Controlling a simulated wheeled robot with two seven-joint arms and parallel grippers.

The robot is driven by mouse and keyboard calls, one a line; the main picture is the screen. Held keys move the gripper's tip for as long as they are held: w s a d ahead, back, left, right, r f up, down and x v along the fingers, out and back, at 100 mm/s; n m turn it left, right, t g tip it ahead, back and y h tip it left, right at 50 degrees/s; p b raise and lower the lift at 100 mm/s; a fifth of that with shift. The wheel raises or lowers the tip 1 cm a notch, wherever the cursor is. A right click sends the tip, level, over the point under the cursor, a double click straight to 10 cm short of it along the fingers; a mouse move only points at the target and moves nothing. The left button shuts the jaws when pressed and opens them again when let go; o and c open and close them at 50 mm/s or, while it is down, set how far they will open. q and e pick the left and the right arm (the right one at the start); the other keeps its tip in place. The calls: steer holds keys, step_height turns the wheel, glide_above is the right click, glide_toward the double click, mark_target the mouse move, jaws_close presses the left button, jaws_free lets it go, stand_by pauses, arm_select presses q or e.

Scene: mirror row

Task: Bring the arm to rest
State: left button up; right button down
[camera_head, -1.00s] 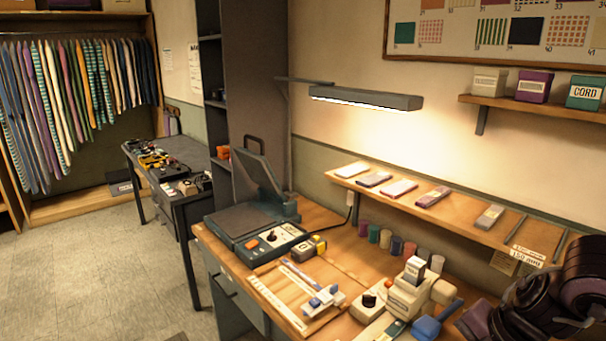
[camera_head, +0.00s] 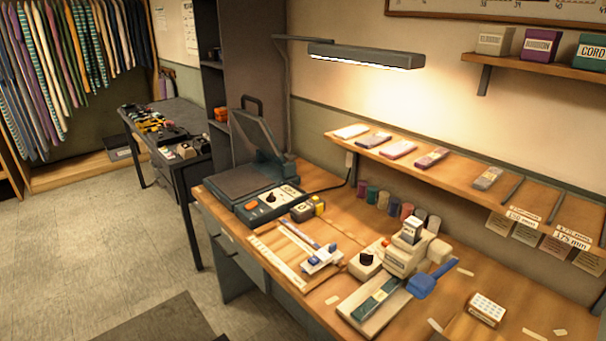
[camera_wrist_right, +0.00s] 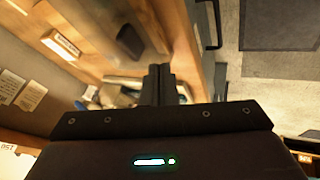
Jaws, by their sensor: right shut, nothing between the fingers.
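My right gripper (camera_wrist_right: 160,82) shows in the right wrist view. Its two dark fingers are together with nothing between them. Behind them is a blurred stretch of the wooden workbench (camera_wrist_right: 185,25), with the grey floor (camera_wrist_right: 265,85) to the right. The gripper looks clear of the bench, though its height is hard to judge. Neither arm shows in the head view now, and my left gripper is in no view.
The workbench (camera_head: 400,325) carries a heat press (camera_head: 245,195), a cutting jig (camera_head: 290,262), a white machine with a blue handle (camera_head: 405,255) and a small box (camera_head: 486,309). A lamp (camera_head: 365,56) and a sample shelf (camera_head: 460,180) overhang its back. Floor at left (camera_head: 90,240) is clear.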

steer(key=s+a+m+g+y, duration=0.1)
steer(key=s+a+m+g, duration=0.2)
steer(key=s+a, duration=0.2)
step_height(320, 180, down, 30)
steer(key=s+g, duration=0.1)
steer(key=s, duration=0.1)
steer(key=s+d+f, duration=0.1)
steer(key=s+f, duration=0.8)
steer(key=s, duration=0.1)
steer(key=s+d+f+g, duration=0.1)
steer(key=s+d+f, duration=0.1)
steer(key=s+f, duration=0.8)
steer(key=shift+d+g, duration=0.25)
steer(key=shift+g, duration=0.05)
steer(key=shift+f, duration=0.1)
